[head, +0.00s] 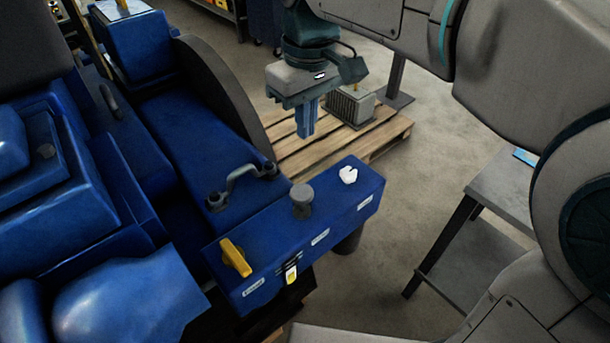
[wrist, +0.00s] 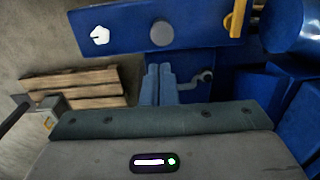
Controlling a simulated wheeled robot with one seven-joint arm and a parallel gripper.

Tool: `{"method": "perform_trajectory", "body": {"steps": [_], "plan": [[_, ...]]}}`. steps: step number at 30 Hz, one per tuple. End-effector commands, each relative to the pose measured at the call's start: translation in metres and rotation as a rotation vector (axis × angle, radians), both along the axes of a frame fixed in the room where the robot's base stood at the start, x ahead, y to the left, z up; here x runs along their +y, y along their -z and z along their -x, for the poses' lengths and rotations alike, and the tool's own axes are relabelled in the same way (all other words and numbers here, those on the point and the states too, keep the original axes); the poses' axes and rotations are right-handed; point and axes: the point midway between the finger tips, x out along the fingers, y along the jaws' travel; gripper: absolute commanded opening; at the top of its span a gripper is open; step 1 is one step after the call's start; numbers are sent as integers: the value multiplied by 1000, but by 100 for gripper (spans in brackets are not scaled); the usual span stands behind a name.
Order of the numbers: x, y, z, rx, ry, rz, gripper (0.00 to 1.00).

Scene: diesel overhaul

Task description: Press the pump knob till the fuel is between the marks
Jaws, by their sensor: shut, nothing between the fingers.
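The pump knob (head: 302,199) is a grey round knob on top of the blue panel box (head: 350,210). It also shows in the wrist view (wrist: 162,33), beyond my fingertips. A small gauge (head: 291,274) with a yellow and white strip sits on the box's front face; its fuel level and marks are too small to read. My gripper (head: 306,124) is shut and empty, pointing down. In the head view it appears above and behind the knob, apart from it. Its closed blue fingers also show in the wrist view (wrist: 158,84).
A yellow lever (head: 235,258) and a white knob (head: 348,175) stand on the same box, either side of the pump knob. A bent grey handle (head: 240,182) lies behind. A wooden pallet (head: 300,160) with a grey block (head: 351,106) is beyond. A grey table (head: 505,195) stands right.

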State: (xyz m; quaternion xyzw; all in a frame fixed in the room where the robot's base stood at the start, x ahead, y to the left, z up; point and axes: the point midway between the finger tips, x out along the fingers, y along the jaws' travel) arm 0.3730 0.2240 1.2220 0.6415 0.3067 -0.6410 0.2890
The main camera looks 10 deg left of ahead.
Motion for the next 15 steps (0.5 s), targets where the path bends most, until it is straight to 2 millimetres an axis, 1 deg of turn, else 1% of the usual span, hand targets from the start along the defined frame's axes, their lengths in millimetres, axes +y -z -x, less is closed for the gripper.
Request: {"method": "perform_trajectory", "body": {"steps": [5, 8, 11, 15], "plan": [[0, 4, 0, 1, 0, 1, 0], [0, 15, 0, 2, 1, 1, 0], [0, 32, 1, 4, 2, 3, 0], [0, 63, 1, 5, 4, 3, 0]]}}
